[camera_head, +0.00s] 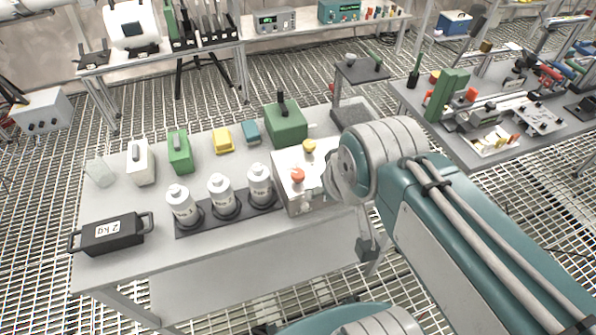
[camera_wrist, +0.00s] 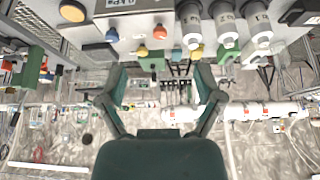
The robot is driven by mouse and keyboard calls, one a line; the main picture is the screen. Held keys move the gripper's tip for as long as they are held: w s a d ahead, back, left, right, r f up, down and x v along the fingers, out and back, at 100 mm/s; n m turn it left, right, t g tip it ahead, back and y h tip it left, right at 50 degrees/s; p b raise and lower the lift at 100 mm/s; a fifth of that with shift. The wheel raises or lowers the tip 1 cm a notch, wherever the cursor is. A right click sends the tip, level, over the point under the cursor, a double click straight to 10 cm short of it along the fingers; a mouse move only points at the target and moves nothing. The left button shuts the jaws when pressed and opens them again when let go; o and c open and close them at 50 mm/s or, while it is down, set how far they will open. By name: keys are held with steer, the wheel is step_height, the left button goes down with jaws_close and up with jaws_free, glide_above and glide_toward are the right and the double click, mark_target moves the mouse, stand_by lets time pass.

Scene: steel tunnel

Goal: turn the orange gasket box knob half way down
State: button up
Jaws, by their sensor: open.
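The gasket box (camera_head: 288,201) is a pale box at the right end of the near table, partly hidden by my arm. On it stand a red-orange knob (camera_head: 297,176) and a yellow-orange knob (camera_head: 309,147). In the wrist view, the red-orange knob (camera_wrist: 160,32) and the yellow-orange knob (camera_wrist: 142,51) show upside down near the top. My gripper (camera_wrist: 160,74) is open and empty, apart from both knobs. The knobs appear beyond its fingertips, towards the top of the picture. In the head view, my arm hides the gripper.
White bottles (camera_head: 220,196) stand in a dark rack left of the box. A green box (camera_head: 286,124) with a black handle stands behind it. A black 2 kg weight (camera_head: 111,233) sits at the table's left end. Another cluttered table (camera_head: 468,150) stands to the right.

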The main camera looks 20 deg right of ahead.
steer(key=w+n+g, duration=0.2)
steer(key=w+g, duration=0.1)
steer(key=w, duration=0.6)
steer(key=n+g, duration=0.2)
steer(key=g, duration=0.1)
glide_above(298, 174)
step_height(298, 174, down, 6)
steer(key=f, duration=0.1)
step_height(298, 174, down, 10)
steer(key=shift+f, duration=0.1)
steer(key=c, duration=1.2)
